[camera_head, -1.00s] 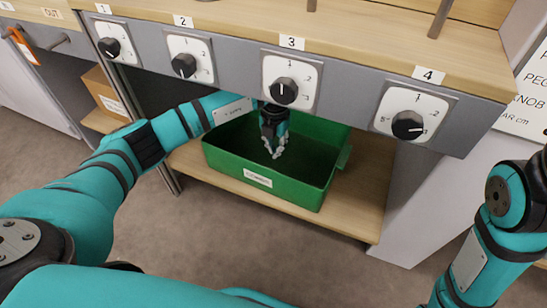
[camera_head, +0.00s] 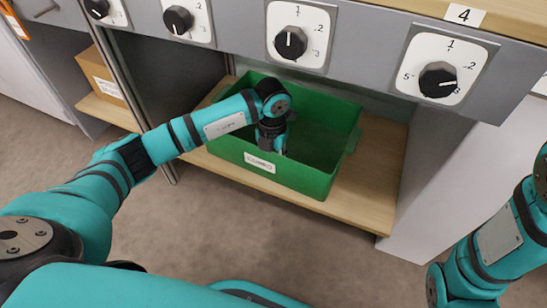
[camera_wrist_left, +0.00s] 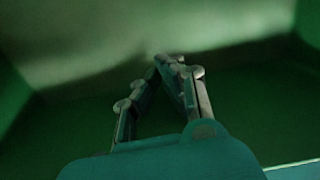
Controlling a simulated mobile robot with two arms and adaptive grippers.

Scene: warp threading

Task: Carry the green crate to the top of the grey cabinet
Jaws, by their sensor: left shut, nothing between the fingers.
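The green crate (camera_head: 318,181) stands upright on the low wooden shelf under the bench, with a white label on its front wall. My left arm reaches over its front wall. My left gripper (camera_head: 281,147) points down inside the crate, close behind the front wall, its tips partly hidden. In the left wrist view the gripper (camera_wrist_left: 172,62) is shut and empty, with the crate's green wall (camera_wrist_left: 80,65) around it. My right arm shows at the right edge, but its gripper is out of view. I cannot tell which surface is the top of the grey cabinet.
The grey bench front with several black knobs (camera_head: 291,43) overhangs the shelf (camera_head: 370,185). A cardboard box (camera_head: 100,78) stands on a shelf at the left. A pale grey side panel (camera_head: 450,180) bounds the right. Open floor (camera_head: 240,240) lies in front.

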